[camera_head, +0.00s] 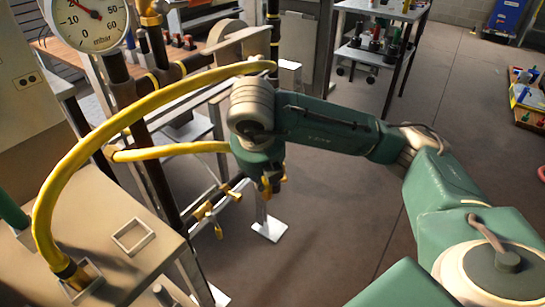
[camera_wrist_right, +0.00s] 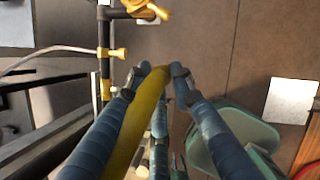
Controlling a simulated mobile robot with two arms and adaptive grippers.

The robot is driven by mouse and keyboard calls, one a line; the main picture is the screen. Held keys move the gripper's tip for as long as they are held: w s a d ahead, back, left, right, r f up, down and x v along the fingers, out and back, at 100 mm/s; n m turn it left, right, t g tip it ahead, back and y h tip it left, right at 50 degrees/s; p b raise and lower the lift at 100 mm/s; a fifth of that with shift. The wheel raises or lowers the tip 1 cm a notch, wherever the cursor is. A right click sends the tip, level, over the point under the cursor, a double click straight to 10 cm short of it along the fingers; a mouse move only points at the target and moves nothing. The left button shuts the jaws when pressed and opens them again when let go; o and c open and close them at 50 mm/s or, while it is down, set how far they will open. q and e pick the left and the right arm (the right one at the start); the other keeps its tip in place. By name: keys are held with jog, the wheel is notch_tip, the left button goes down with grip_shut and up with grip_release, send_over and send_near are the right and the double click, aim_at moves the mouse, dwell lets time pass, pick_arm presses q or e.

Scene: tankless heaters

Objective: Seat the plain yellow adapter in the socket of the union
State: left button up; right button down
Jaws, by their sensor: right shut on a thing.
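My right gripper (camera_head: 268,187) hangs below the wrist of my green arm, near the pipework. In the right wrist view my right gripper (camera_wrist_right: 161,71) has its blue-banded fingers closed around a long, smooth yellow piece (camera_wrist_right: 130,125). Its far end is between the fingertips. In the head view a yellow tube (camera_head: 170,151) runs from the pipe stand to my wrist; I cannot tell whether it is the held piece or which part is the adapter. The union and its socket cannot be made out for certain. My left gripper is not in view.
A large yellow hose (camera_head: 105,125) arches from a bench holder up behind my wrist. Dark vertical pipes, a pressure gauge (camera_head: 90,18) and yellow valves (camera_head: 205,209) stand close by. A small square frame (camera_head: 133,237) lies on the bench. Open floor (camera_head: 330,215) is at the right.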

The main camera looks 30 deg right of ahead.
jog(key=w+d+f, duration=0.1)
jog(key=w+d, duration=0.2)
jog(key=w+d+f, duration=0.1)
jog(key=w+d, duration=0.2)
jog(key=w, duration=0.1)
jog(key=w+d+f, duration=0.1)
jog(key=w+d, duration=0.3)
jog(key=shift+w+f, duration=0.15)
jog(key=shift+f, duration=0.1)
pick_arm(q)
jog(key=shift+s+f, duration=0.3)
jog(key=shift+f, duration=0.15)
pick_arm(e)
jog(key=shift+a+f, duration=0.1)
jog(key=c, duration=1.5)
grip_release()
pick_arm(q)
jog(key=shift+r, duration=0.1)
